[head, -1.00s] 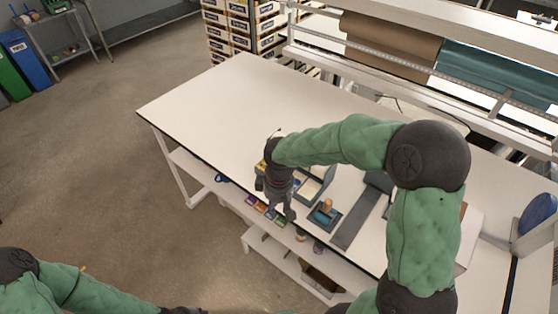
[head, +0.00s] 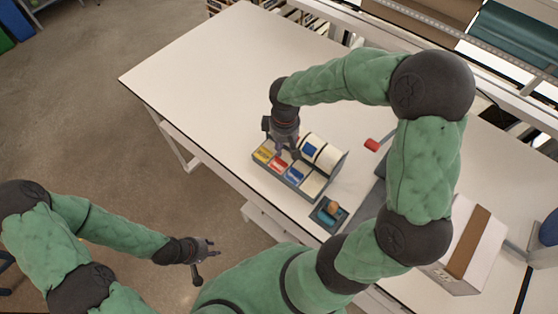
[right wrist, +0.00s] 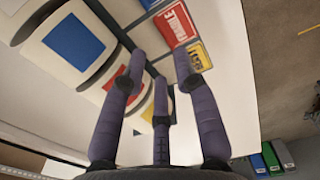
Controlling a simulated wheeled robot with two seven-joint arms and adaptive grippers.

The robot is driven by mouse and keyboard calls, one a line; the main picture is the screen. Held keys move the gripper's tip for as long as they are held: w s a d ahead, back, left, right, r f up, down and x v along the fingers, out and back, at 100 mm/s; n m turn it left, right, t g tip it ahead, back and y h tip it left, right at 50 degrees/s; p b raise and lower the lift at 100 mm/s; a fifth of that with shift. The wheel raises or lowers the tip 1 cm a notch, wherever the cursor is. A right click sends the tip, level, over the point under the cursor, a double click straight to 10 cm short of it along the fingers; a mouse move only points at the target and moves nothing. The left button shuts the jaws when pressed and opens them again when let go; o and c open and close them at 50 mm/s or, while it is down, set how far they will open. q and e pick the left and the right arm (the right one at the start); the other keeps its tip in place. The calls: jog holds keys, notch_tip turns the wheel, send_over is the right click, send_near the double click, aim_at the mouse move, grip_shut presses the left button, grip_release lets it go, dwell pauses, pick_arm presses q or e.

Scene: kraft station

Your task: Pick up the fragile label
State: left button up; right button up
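The fragile label (right wrist: 175,23), red and white with readable lettering, lies in a front slot of the grey label holder (head: 333,176). It appears to be the red label (head: 279,166) in the head view, between a yellow and a blue one. My right gripper (head: 285,150) hangs fingers-down over the holder, beside the red and yellow labels. In the right wrist view its three fingers (right wrist: 162,65) are spread, with nothing between them. The fragile label is just beyond the fingertips there. My left gripper (head: 207,258) is open and empty, off the table's front edge.
Label rolls (head: 320,150) stand behind the front slots. A stamp on a teal pad (head: 329,212) lies right of the holder. A red object (head: 371,145) lies behind. A taped white box (head: 469,242) is at right. The table's left part (head: 200,80) is clear.

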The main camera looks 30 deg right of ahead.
aim_at(283, 163)
jog(key=shift+w+d+f, duration=0.1)
jog(key=shift+w+f, duration=0.1)
jog(key=shift+f, duration=1)
jog(key=shift+s+f, duration=0.15)
jog(key=shift+f, duration=0.15)
jog(key=f, duration=0.4)
jog(key=shift+a+f+b, duration=0.2)
jog(key=shift+a+b, duration=0.05)
jog(key=shift+b, duration=0.05)
jog(key=shift+s, duration=0.1)
grip_shut()
